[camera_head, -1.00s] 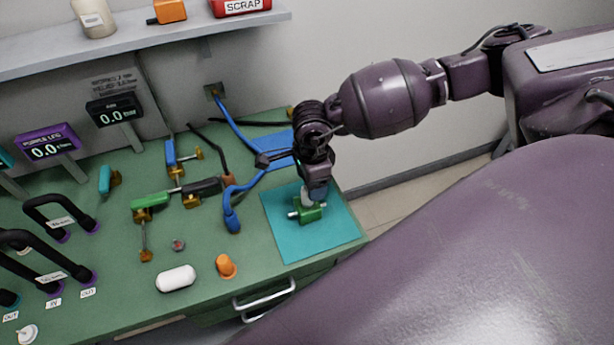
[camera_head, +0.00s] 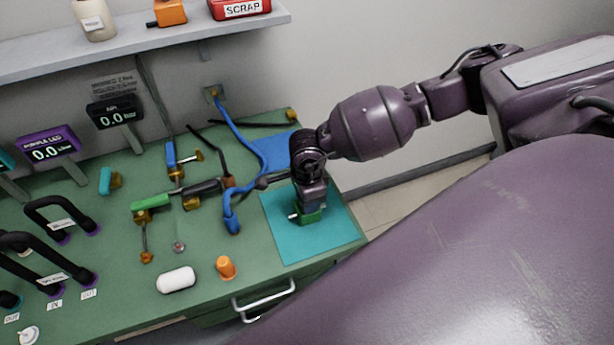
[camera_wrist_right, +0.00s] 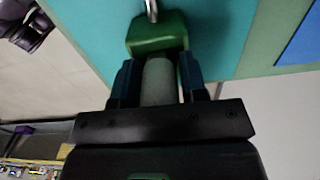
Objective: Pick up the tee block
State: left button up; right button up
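The tee block (camera_head: 309,217) is a green block with a metal port, on the teal mat in the head view. In the right wrist view the green body (camera_wrist_right: 157,32) shows with a metal port beyond it and a pale cylindrical stem (camera_wrist_right: 159,84) toward me. My right gripper (camera_wrist_right: 160,66) has one dark finger on each side of the stem, very near it; I cannot tell if they press on it. In the head view the right gripper (camera_head: 311,205) is right over the block and hides its upper part. My left gripper is out of view.
The teal mat (camera_head: 332,240) lies at the bench's right corner. A blue hose (camera_head: 232,205) and a blue mat (camera_head: 272,152) lie close by. An orange part (camera_head: 226,267) and a white capsule (camera_head: 176,279) stand toward the front. A shelf (camera_head: 150,40) runs above.

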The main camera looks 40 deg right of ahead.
grip_shut()
jog(key=shift+r, duration=0.1)
